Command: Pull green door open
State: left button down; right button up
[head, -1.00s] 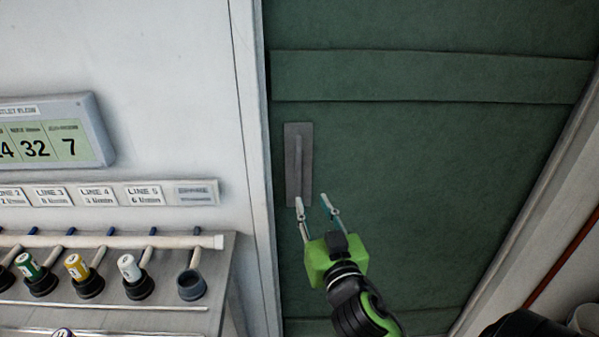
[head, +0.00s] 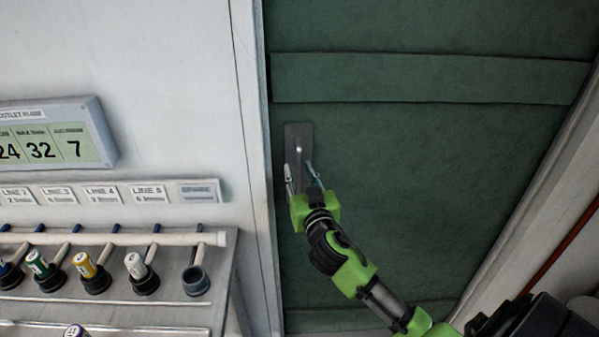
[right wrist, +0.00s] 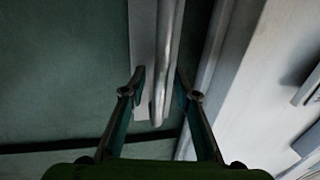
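The green door (head: 420,180) fills the right half of the head view and looks shut in its light frame. Its grey handle plate (head: 299,135) with a vertical bar is near the door's left edge. My right gripper (head: 302,168) is open at the lower part of the handle, one finger on each side of it. In the right wrist view the handle bar (right wrist: 164,70) comes down between the two open fingers (right wrist: 160,85), with a gap visible on both sides. My left gripper is not in view.
A white wall with a display (head: 55,135) is left of the door. Below it a rack (head: 215,270) holds several capped vials in dark cups. The door frame (head: 530,230) runs along the right.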

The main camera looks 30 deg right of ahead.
grip_shut()
jog(key=shift+w, duration=0.1)
